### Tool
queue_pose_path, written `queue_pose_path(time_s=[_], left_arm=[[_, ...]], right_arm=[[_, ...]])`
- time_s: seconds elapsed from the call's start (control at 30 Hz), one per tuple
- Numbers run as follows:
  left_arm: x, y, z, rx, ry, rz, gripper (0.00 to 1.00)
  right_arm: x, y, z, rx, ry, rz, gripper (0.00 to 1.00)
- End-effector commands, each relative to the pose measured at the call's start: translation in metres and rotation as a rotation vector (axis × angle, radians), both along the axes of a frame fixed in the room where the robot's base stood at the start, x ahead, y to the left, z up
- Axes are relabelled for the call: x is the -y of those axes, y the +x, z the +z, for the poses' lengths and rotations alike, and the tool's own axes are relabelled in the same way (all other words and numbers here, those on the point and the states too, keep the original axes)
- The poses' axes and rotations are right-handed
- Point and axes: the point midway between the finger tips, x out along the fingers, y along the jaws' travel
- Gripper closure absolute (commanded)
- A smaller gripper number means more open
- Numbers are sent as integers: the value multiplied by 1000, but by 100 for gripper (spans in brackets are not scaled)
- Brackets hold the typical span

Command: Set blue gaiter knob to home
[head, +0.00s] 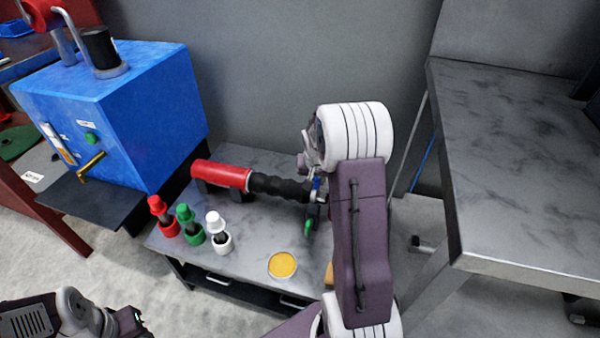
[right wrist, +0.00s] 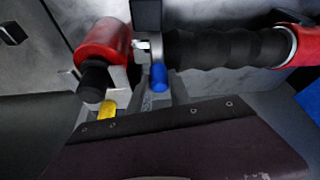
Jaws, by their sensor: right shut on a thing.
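A small blue knob (right wrist: 158,77) shows in the right wrist view, beside the ribbed black gaiter (right wrist: 228,48). In the head view a sliver of blue (head: 317,184) shows at the gaiter's right end. The gaiter (head: 280,187) runs right from a red cylinder (head: 222,175). My right gripper (head: 314,192) is shut at the blue knob; my own wrist and arm hide much of the grip. A green tip (head: 308,227) hangs just below. My left gripper (head: 132,322) is at the lower left, away from the bench, its jaws unclear.
Red (head: 163,216), green (head: 189,224) and white (head: 217,233) capped pieces stand on the grey bench (head: 250,250). A yellow disc (head: 282,265) lies near its front. A blue machine (head: 125,110) stands left, a higher grey table (head: 520,180) right.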

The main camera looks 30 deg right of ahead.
Motion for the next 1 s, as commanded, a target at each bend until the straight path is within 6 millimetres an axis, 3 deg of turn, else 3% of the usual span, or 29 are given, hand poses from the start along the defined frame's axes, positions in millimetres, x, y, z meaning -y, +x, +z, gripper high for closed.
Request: queue_pose_path(time_s=[0.43,0.47,0.5,0.53,1.0], left_arm=[[0,0,3,0,0,0,64],[0,0,3,0,0,0,64],[0,0,3,0,0,0,64],[0,0,3,0,0,0,64],[0,0,0,0,0,0,64]], right_arm=[[5,-7,-1,-4,0,-1,100],[5,-7,-1,-4,0,-1,68],[5,-7,-1,-4,0,-1,57],[5,-7,-1,-4,0,-1,55],[3,-3,-2,-3,0,-1,55]])
